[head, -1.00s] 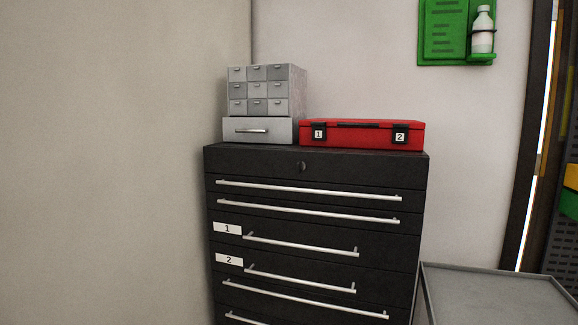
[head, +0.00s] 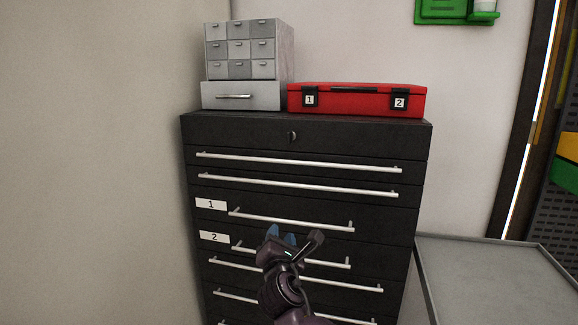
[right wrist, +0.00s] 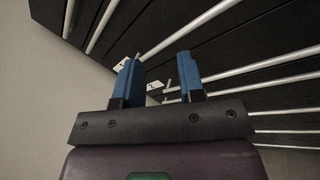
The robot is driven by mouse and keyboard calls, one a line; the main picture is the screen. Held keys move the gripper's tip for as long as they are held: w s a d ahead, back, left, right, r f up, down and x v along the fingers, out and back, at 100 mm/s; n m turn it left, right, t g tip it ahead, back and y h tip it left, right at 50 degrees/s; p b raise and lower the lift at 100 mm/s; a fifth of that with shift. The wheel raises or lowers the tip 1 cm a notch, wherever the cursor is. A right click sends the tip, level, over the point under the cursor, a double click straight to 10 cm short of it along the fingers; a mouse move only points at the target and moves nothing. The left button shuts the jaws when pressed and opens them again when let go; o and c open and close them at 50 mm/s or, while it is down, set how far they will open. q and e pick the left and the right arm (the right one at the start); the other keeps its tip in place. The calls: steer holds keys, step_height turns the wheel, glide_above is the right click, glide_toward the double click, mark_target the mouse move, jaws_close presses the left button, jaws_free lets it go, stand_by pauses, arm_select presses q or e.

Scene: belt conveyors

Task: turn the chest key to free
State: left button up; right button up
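The black drawer chest (head: 365,137) stands against the wall in the head view. Its key (head: 292,137) is a small dark piece in the middle of the top panel, above the drawer handles. My right gripper (head: 282,233) is in front of the chest, below the key, around the height of the drawers labelled 1 and 2. In the right wrist view its two blue fingers (right wrist: 157,78) are apart with nothing between them, and the drawer fronts lie beyond. The key does not show in the right wrist view. My left gripper is not in view.
Long silver handles (head: 300,163) stick out from the chest front. A red case (head: 350,99) and a grey small-drawer cabinet (head: 241,96) stand on top. A grey table (head: 490,270) is at the right, and a wall (head: 90,160) is close at the left.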

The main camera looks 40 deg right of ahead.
mark_target(288, 140)
step_height(288, 140, up, 17)
steer(key=w+n+g+h, duration=0.2)
steer(key=n+h, duration=0.2)
steer(key=h, duration=0.2)
steer(key=shift+h, duration=0.3)
steer(key=x, duration=1.1)
steer(key=shift+w+d+r, duration=0.15)
steer(key=shift+d, duration=0.1)
jaws_close()
